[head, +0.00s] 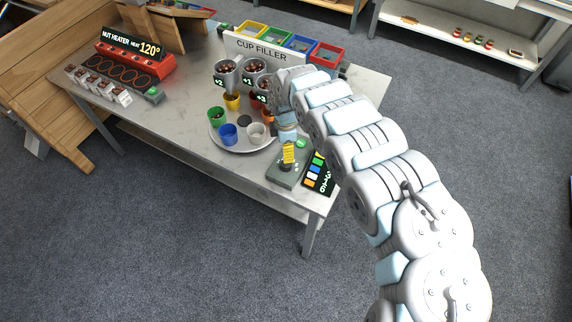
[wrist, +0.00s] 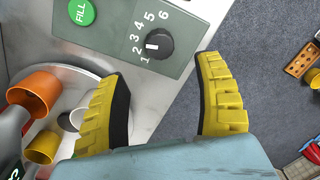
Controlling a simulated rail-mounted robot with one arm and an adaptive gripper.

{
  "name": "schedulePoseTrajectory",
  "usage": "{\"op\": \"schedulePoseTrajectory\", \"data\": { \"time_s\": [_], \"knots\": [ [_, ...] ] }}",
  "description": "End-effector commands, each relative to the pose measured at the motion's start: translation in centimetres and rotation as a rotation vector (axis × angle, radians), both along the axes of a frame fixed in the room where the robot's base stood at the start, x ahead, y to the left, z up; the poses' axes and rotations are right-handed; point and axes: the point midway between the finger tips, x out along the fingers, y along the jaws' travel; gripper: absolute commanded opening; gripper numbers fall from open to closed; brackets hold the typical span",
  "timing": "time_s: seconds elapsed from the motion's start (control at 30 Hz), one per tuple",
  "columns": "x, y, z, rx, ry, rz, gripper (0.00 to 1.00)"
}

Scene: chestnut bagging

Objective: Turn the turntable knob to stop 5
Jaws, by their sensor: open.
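The black turntable knob (wrist: 160,46) sits on a grey-green control panel (wrist: 190,20) in the wrist view, with numbers 1 to 6 arced around its left and top. Its white mark is on the left side, pointing roughly toward 2. The round pale turntable (head: 252,149) holds several coloured cups in the head view. My gripper (wrist: 165,75) is open and empty, its yellow ribbed fingers apart on either side below the knob. In the head view my gripper (head: 288,153) is over the panel (head: 283,176); it hides the knob there.
A green FILL button (wrist: 81,12) is on the panel left of the knob. An orange cup (wrist: 40,90) stands near the left finger. In the head view, a colour chart (head: 318,172) lies right of the panel, and nut-filled tubes (head: 226,76) stand behind the turntable.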

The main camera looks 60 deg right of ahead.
Motion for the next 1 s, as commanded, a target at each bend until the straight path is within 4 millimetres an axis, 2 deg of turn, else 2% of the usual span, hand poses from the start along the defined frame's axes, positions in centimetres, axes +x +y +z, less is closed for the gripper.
{"op": "schedulePoseTrajectory", "data": {
  "time_s": [0.03,0.6,1.0],
  "knots": [
    [0.0,0.1,-0.8,0.003,0.000,0.000,0.69],
    [0.0,0.2,-6.9,0.001,-0.002,-0.001,0.69],
    [-0.1,0.2,-9.3,0.001,0.001,0.000,0.69]
  ]
}}
